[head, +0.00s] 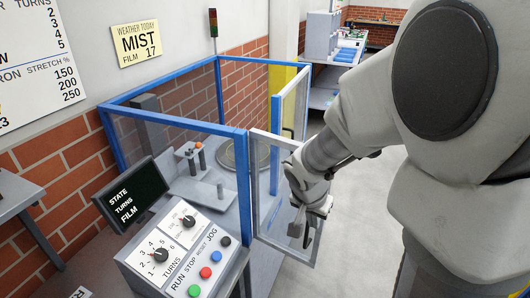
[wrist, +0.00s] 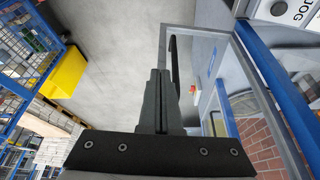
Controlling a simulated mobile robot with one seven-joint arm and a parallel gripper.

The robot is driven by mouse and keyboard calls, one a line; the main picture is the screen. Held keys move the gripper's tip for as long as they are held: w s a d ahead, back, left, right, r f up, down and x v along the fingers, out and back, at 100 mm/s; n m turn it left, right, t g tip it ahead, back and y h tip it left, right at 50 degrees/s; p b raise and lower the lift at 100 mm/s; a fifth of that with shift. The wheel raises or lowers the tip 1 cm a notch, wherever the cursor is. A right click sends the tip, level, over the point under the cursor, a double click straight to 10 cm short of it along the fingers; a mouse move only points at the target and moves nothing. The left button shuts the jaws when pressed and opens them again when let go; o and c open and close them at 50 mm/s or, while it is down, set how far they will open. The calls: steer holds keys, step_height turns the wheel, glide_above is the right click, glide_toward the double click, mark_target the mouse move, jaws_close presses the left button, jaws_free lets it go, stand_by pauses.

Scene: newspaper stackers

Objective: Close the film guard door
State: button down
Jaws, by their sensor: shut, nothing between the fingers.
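The film guard is a blue-framed enclosure (head: 178,118) with clear panels. Its near door leaf, a pale grey frame (head: 256,200) with a clear pane, stands swung outward from the blue corner post (head: 243,175). In the wrist view the door frame (wrist: 262,92) runs diagonally on the right. My gripper (head: 306,236) is at the outer part of this leaf, partly hidden by my wrist in the head view. In the wrist view my gripper (wrist: 160,74) has its fingers together and empty, beside the dark door handle (wrist: 174,62). I cannot tell whether they touch.
A second pale-framed leaf (head: 302,88) stands open at the far side of the opening. A control panel (head: 180,250) with knobs and buttons and a black screen (head: 131,196) stand front left. A yellow bin (wrist: 65,76) shows in the wrist view. The grey floor (head: 370,190) beyond the doors is clear.

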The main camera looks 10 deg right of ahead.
mark_target(322, 226)
steer(key=w+d+f+p, duration=0.1)
steer(key=w+d+f, duration=0.3)
steer(key=shift+f, duration=0.15)
steer(key=shift+w+d, duration=0.1)
steer(key=shift+d, duration=0.05)
stand_by(0.5)
